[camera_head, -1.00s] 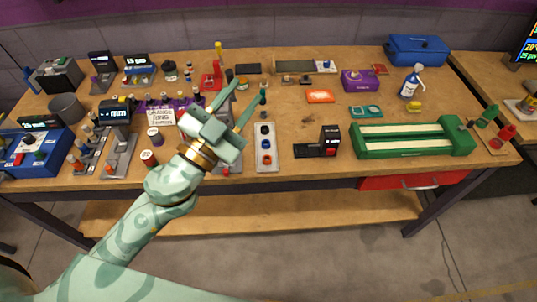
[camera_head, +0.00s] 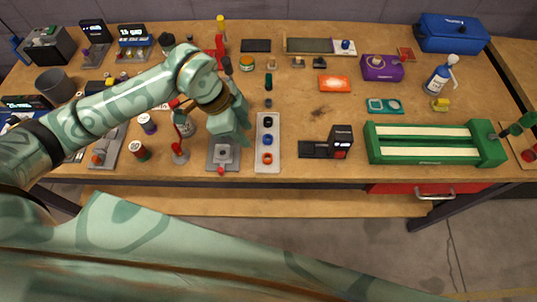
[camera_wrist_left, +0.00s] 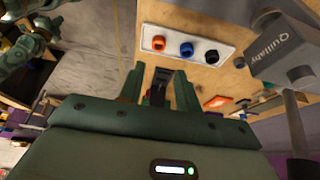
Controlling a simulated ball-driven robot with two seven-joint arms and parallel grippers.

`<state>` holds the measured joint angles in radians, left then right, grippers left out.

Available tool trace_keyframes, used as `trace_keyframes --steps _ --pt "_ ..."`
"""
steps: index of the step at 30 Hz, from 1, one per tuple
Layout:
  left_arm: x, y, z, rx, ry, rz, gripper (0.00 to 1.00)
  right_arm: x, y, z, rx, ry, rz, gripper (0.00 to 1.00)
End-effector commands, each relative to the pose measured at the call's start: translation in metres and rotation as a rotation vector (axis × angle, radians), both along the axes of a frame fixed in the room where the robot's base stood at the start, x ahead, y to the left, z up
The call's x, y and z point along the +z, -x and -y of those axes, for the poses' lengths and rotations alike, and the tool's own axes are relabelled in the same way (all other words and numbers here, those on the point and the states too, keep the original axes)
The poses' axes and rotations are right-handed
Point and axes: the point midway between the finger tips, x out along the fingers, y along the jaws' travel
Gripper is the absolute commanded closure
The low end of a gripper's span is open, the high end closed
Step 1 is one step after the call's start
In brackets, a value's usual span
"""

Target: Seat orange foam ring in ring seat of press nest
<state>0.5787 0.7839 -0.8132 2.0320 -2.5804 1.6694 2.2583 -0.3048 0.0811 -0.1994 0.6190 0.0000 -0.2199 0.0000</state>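The orange foam ring (camera_head: 267,158) lies in the nearest hollow of a pale tray (camera_head: 267,168), in line with a blue ring and a black ring. It also shows in the left wrist view (camera_wrist_left: 159,43). A grey plate with a raised centre (camera_head: 223,155), apparently the press nest, is just left of the tray. My left gripper (camera_head: 240,134) hangs above its back part and hides some of it. In the left wrist view the fingers (camera_wrist_left: 160,88) are apart with nothing held between them, and the ring is beyond them.
A grey block marked Quillaby (camera_wrist_left: 285,45) is close beside my left gripper. A black device (camera_head: 328,147) and a green fixture (camera_head: 430,155) stand right of the tray. The bench between is mostly clear.

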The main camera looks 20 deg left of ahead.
Motion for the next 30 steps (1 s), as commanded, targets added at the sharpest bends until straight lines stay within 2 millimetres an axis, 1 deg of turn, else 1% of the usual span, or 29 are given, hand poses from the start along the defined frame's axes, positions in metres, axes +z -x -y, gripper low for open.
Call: trace_keyframes --steps 1,3,6,9,14,17,21,23,29,30 --pt "-0.015 -0.001 0.006 -0.001 0.003 -0.004 0.66 -0.005 0.002 0.000 0.001 0.000 -0.004 1.00" --pt "-0.030 -0.003 0.012 -0.002 0.003 -0.003 0.66 -0.008 0.003 0.000 0.001 0.000 -0.005 1.00" --pt "-0.047 -0.005 0.019 -0.001 0.004 -0.002 0.66 -0.012 0.003 0.000 0.002 -0.001 -0.007 1.00" --pt "-0.056 -0.006 0.022 -0.002 0.002 -0.001 0.66 -0.013 0.002 0.000 0.002 0.000 -0.006 1.00" --pt "-0.064 -0.007 0.026 -0.004 0.004 0.000 0.66 -0.015 0.001 -0.001 0.002 0.000 -0.004 1.00" --pt "-0.076 -0.007 0.031 -0.003 0.004 -0.001 0.66 -0.020 0.001 -0.001 0.002 -0.001 -0.007 1.00" --pt "-0.100 -0.009 0.040 -0.003 0.004 -0.002 0.66 -0.028 0.003 -0.001 0.002 0.000 -0.011 1.00" --pt "-0.106 -0.010 0.043 -0.003 0.004 -0.001 0.66 -0.029 0.003 -0.001 0.001 -0.001 -0.011 1.00" --pt "-0.106 -0.010 0.044 -0.003 0.004 0.001 0.66 -0.028 0.002 -0.001 0.001 -0.001 -0.009 1.00" --pt "-0.106 -0.010 0.044 -0.003 0.004 0.001 0.69 -0.028 0.002 -0.001 0.001 -0.001 -0.009 1.00"
